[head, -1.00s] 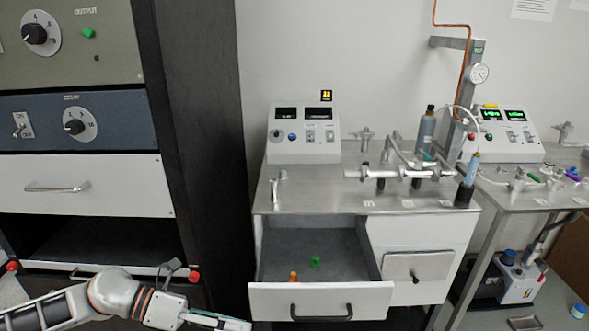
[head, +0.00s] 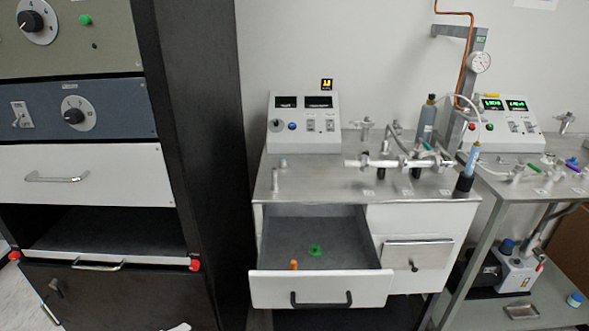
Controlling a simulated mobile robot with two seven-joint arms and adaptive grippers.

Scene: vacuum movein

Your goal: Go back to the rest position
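Neither gripper shows in the head view now. A small pale sliver at the bottom edge, left of centre, may be part of my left arm; too little of it shows to tell. The bench drawer (head: 270,291) stands pulled open under the steel bench top. An orange piece (head: 294,265) stands in it near the front, and a green piece (head: 315,250) lies behind it to the right.
The steel bench (head: 310,180) carries a control box (head: 303,122) and a glass-and-metal manifold (head: 405,163). A second bench (head: 530,185) stands at the right with a pump (head: 518,270) below. A dark rack (head: 205,200) with instrument panels stands at the left.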

